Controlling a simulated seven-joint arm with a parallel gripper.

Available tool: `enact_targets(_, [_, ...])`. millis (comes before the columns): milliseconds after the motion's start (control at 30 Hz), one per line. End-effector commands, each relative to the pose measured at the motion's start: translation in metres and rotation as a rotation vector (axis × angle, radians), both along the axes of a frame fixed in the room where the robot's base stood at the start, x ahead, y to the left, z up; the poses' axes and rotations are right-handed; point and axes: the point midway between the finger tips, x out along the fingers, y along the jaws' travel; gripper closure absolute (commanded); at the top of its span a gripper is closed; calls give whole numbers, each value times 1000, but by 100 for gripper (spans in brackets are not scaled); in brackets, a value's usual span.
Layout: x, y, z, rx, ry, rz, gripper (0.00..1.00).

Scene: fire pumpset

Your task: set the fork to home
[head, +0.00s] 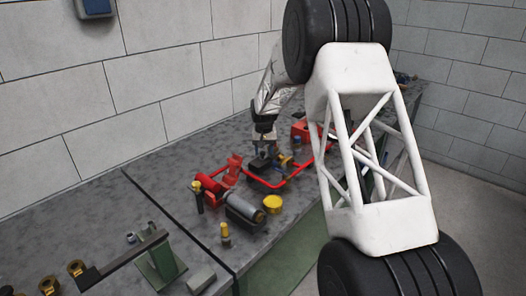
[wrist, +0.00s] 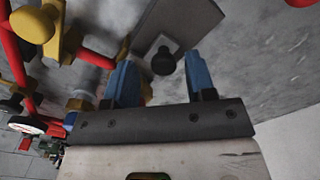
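No part in either view is plainly recognisable as a fork. In the wrist view a grey flat plate (wrist: 192,22) has a pale slot-like end, with a round black knob (wrist: 163,61) at it. My gripper (wrist: 159,64) has its two blue fingers apart, one on each side of the knob, with visible gaps. Whether the fingertips are level with the knob is unclear. In the head view my gripper (head: 263,152) points down over the red pipe frame (head: 270,187) of the pumpset, close above a dark block (head: 259,165). The contact there is too small to tell.
Yellow fittings and red pipes (wrist: 95,57) crowd the left in the wrist view. A green stand (head: 160,265) stands lower left.

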Motion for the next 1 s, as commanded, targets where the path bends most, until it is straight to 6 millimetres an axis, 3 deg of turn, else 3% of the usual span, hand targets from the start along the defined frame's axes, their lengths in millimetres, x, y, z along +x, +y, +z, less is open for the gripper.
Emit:
enact_targets(433, [0, 1, 8, 1, -1, 1, 50])
enact_targets(1000, [0, 0, 71, 0, 0, 0, 50])
